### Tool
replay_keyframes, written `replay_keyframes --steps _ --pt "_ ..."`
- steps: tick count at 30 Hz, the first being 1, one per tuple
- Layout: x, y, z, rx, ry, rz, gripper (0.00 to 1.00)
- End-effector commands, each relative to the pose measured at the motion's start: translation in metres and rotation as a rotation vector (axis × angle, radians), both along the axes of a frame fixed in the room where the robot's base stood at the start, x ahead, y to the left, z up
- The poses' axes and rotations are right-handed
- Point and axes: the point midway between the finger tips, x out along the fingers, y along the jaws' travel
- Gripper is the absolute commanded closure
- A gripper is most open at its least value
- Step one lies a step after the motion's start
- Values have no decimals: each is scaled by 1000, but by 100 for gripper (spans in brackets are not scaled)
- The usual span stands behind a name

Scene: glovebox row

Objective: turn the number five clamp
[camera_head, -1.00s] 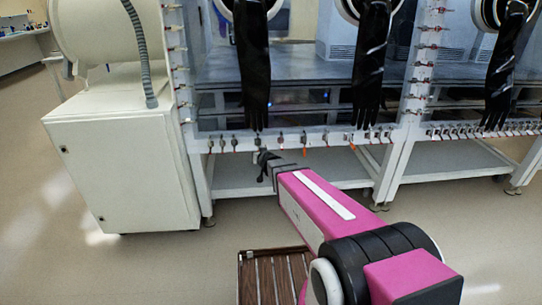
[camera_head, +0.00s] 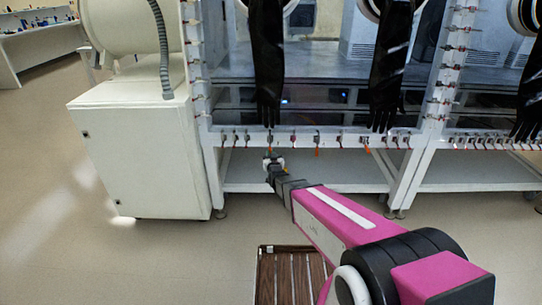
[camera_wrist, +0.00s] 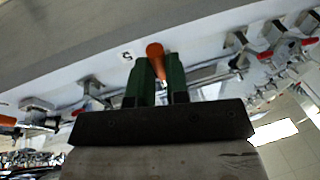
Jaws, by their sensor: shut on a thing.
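The number five clamp shows in the wrist view as an orange handle (camera_wrist: 155,60) beside a small label (camera_wrist: 127,56) that seems to read 5. My gripper (camera_wrist: 158,80) has its two green fingers on either side of this handle and is shut on it. The handle's tip sticks out past the fingers, while its lower part and the clamp's base are hidden. In the head view my gripper (camera_head: 271,158) is at the lower rail (camera_head: 345,140) of the glovebox, just below the hanging black glove (camera_head: 267,70). The clamp is too small to make out there.
Neighbouring clamps line the rail: one with an orange handle at left (camera_wrist: 8,121), others with red handles at right (camera_wrist: 305,42). A white cabinet (camera_head: 145,155) stands left. A slatted brown platform (camera_head: 290,275) lies on the floor below my arm.

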Motion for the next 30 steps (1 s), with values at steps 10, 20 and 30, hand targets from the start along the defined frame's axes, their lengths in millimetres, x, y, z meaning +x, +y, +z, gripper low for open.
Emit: replay_keyframes --steps 10,20,30 --pt "9 0 -5 1 -135 -1 100" --pt "9 0 -5 1 -159 -1 100" --pt "9 0 -5 0 -158 -1 59"
